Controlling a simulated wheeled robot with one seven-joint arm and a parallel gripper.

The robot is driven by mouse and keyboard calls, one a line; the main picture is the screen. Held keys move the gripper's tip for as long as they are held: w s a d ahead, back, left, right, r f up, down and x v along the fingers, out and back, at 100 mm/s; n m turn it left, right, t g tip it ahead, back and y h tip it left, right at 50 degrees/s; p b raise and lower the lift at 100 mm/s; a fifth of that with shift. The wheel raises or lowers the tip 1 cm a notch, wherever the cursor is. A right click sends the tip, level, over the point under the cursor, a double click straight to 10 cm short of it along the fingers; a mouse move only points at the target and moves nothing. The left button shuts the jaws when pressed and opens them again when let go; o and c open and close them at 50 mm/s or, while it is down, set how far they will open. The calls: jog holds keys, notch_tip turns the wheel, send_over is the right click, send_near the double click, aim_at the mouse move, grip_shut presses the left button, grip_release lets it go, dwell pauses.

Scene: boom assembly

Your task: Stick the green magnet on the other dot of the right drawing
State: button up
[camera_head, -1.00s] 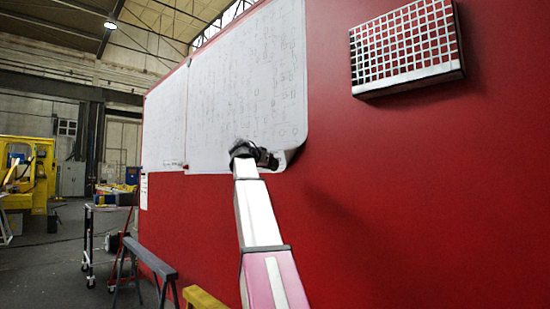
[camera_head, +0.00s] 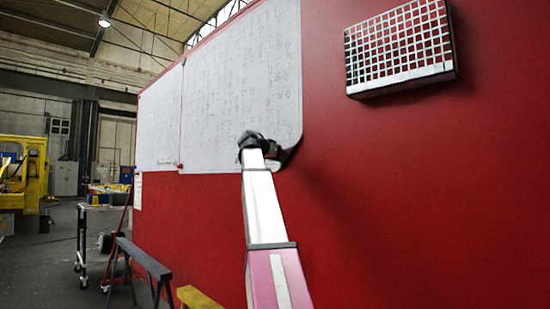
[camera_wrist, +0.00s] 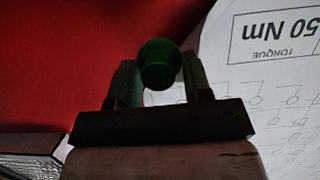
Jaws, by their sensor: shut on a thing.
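The green magnet (camera_wrist: 160,63) sits between the two fingertips of my gripper (camera_wrist: 160,82) in the wrist view. My gripper is shut on it. The right drawing (camera_head: 245,75) is a large white sheet on the red wall. Its printed torque box, upside down, shows in the wrist view (camera_wrist: 275,38). In the head view, my gripper (camera_head: 265,148) is at the sheet's lower right corner and hides part of it. In the wrist view the magnet is over red wall, left of the sheet's edge. I cannot tell whether it touches the wall. The dots cannot be made out.
The left drawing (camera_head: 158,125) hangs beside the right one. A white grid-fronted box (camera_head: 400,50) juts from the red wall (camera_head: 430,190) at upper right. A dark trestle (camera_head: 145,260) and a yellow one (camera_head: 198,298) stand low along the wall.

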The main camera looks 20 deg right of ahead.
aim_at(293, 159)
jog(key=shift+w+d, duration=0.3)
jog(key=shift+d, duration=0.6)
jog(key=shift+w+d, duration=0.35)
jog(key=shift+d, duration=0.5)
jog(key=shift+w+d, duration=0.3)
jog(key=shift+d, duration=0.6)
jog(key=shift+d, duration=0.15)
jog(key=o, duration=1)
